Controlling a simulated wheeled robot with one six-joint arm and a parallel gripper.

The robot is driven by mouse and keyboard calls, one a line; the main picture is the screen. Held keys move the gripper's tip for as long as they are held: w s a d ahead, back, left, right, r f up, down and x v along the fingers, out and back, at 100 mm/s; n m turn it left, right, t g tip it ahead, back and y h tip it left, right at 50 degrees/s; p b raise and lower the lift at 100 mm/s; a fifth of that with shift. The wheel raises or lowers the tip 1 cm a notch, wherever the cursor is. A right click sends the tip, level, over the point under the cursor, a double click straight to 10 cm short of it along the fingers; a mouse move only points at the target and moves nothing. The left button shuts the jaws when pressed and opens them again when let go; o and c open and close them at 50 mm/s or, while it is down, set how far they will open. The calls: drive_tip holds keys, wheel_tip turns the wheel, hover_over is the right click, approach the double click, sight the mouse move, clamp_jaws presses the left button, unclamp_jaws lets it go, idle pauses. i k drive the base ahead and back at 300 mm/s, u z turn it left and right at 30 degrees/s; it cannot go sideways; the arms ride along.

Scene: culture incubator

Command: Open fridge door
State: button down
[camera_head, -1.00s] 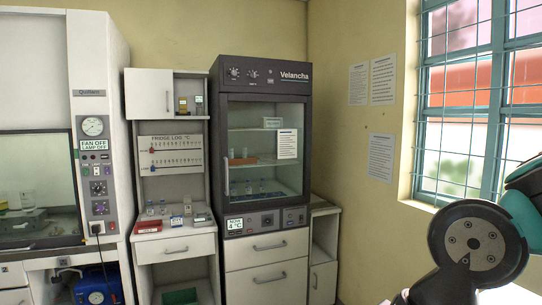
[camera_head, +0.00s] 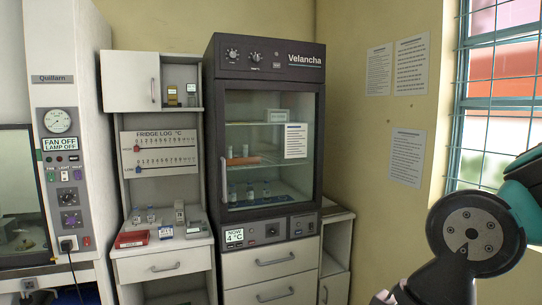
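The fridge (camera_head: 264,55) is a dark grey cabinet labelled Velancha, standing ahead of me in the middle of the head view. Its glass door (camera_head: 255,185) is shut. A light vertical handle (camera_head: 224,180) runs along the door's left edge. Through the glass I see shelves with small bottles, an orange item and a white box. A paper note is on the glass at the right. Part of my arm shows at the lower right, well apart from the fridge. My gripper is not clearly in view.
A white shelf unit (camera_head: 127,80) with a Fridge Log board and small items on its counter (camera_head: 163,245) stands left of the fridge. A fume hood (camera_head: 62,95) is further left. A low white cabinet (camera_head: 336,262) and the window wall are to the right.

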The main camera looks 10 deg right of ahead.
sight(296, 134)
drive_tip(key=k, duration=0.6)
drive_tip(key=u, duration=0.55)
drive_tip(key=i, duration=0.6)
drive_tip(key=u, duration=0.6)
drive_tip(key=i, duration=1.65)
drive_tip(key=z, duration=1.35)
drive_tip(key=i, duration=0.6)
drive_tip(key=z, duration=0.55)
